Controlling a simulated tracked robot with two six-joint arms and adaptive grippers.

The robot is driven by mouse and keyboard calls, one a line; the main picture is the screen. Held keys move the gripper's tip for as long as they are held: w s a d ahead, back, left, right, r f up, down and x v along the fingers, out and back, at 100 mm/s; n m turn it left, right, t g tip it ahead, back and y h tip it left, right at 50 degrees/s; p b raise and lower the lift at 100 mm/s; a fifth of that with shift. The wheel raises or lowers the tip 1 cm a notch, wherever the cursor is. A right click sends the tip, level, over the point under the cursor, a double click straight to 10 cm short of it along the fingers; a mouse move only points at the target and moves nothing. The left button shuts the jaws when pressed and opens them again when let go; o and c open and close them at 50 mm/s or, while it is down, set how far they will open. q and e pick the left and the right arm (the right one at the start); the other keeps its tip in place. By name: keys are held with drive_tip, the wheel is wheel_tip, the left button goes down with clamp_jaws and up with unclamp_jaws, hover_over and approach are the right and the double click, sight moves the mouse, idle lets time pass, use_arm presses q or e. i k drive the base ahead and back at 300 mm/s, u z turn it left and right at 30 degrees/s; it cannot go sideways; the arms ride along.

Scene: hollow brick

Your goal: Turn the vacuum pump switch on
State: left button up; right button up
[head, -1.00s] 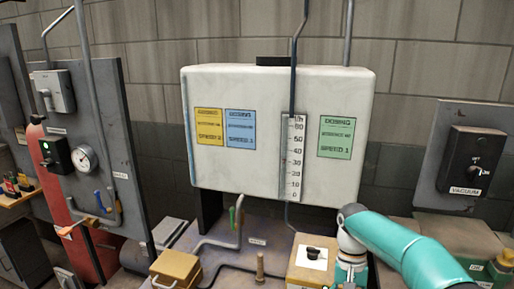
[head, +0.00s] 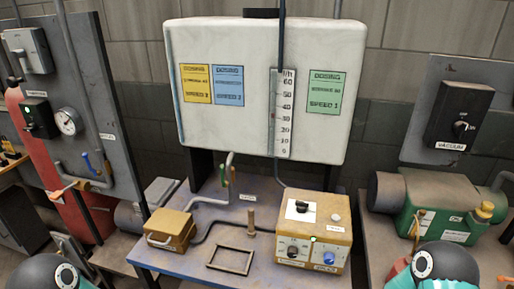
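The vacuum pump switch (head: 459,115) is a black box on a grey panel at the right of the head view. A small rotary knob (head: 462,127) with light markings sits on its face; its exact setting is too small to read. A white label reading VACUUM (head: 450,146) is under it. A green and grey pump-like machine (head: 425,205) stands below the panel. Only rounded, dark and teal parts of my two arms show at the bottom left and bottom right edges. Neither of my grippers is in view, and nothing covers the switch.
A white tank (head: 265,95) with coloured dosing cards stands in the middle. Below it, a bench (head: 180,262) carries a yellow control box (head: 315,235) with knobs, a tan box (head: 170,228) and an empty frame (head: 231,260). A red cylinder (head: 45,160) and another panel stand left.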

sight(460, 127)
drive_tip(key=u, duration=1.5)
drive_tip(key=i, duration=0.1)
drive_tip(key=z, duration=3.15)
drive_tip(key=k, duration=0.85)
drive_tip(key=z, duration=0.15)
drive_tip(key=i, duration=0.85)
drive_tip(key=u, duration=0.05)
